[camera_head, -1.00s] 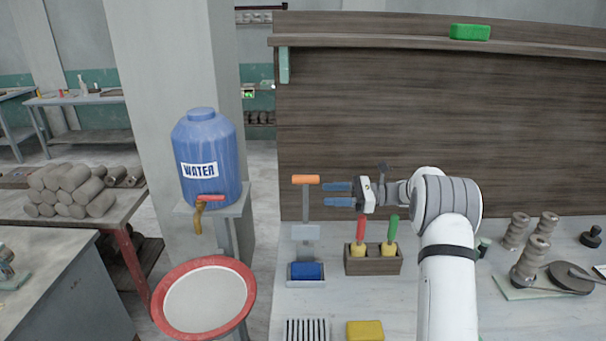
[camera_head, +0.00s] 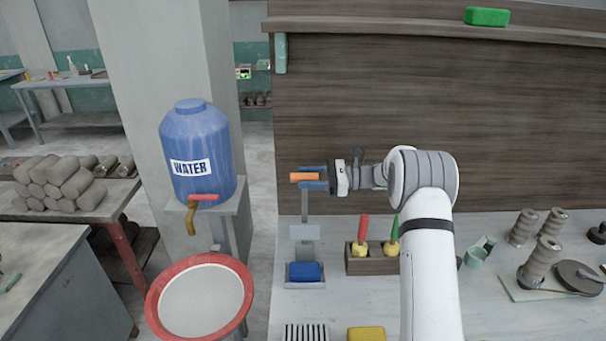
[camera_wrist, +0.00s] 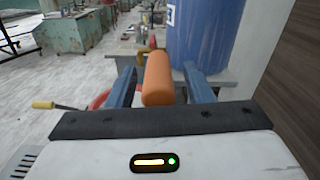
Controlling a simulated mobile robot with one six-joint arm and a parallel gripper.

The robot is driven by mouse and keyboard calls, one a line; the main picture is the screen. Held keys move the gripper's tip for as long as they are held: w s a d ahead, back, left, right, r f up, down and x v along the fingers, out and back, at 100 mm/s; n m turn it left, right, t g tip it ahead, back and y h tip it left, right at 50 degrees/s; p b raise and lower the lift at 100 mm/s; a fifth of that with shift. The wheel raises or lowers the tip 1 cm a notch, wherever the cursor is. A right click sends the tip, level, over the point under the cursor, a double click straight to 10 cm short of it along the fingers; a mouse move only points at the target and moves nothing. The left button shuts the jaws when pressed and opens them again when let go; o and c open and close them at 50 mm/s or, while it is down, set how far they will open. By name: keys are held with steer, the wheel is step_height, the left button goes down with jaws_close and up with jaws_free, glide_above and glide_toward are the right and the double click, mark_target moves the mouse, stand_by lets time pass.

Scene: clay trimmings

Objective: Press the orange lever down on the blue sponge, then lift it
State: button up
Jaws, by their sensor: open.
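The orange lever handle (camera_head: 304,177) sits at the top of a grey upright stand (camera_head: 304,233) on the workbench. The blue sponge (camera_head: 305,272) lies in a small grey tray at the foot of that stand, below the handle. My gripper (camera_head: 312,177) is open, with its two blue fingers on either side of the orange handle. In the wrist view the orange handle (camera_wrist: 158,78) lies between the fingers, with a gap visible on the right; contact on the left is hard to tell.
A wooden block with red- and green-handled tools (camera_head: 372,262) stands right of the sponge. A yellow sponge (camera_head: 366,334) and a slotted grate (camera_head: 305,333) lie in front. The blue water barrel (camera_head: 199,150) and red-rimmed basin (camera_head: 200,300) are to the left.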

steer(key=shift+a, duration=0.6)
jaws_close()
steer(key=shift+s, duration=0.1)
